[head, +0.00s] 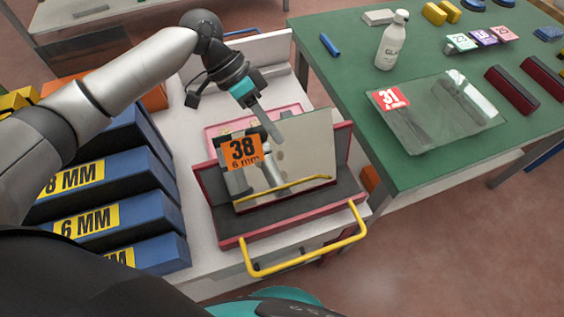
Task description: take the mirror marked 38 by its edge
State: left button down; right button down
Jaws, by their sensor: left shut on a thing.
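The mirror marked 38 (308,150) stands tilted back in a red-edged rack (230,228) with a dark bed. An orange label reading 38 and 6 mm is on its upper left corner. My left gripper (273,134) comes down from above and is shut on the mirror's top edge, right of the label. Part of my arm is reflected in the glass. The mirror's lower edge is at the rack's bed, and I cannot tell whether it is clear of it. My right gripper is not in view.
A yellow handle (305,253) juts from the rack's front. Blue boxes marked in MM (150,255) stand at left. The green table (425,175) at right holds a glass sheet marked 31 (440,118), a white bottle (391,44) and dark red blocks (511,90).

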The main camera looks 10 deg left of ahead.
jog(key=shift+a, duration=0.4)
pick_arm(q)
jog(key=shift+r, duration=0.15)
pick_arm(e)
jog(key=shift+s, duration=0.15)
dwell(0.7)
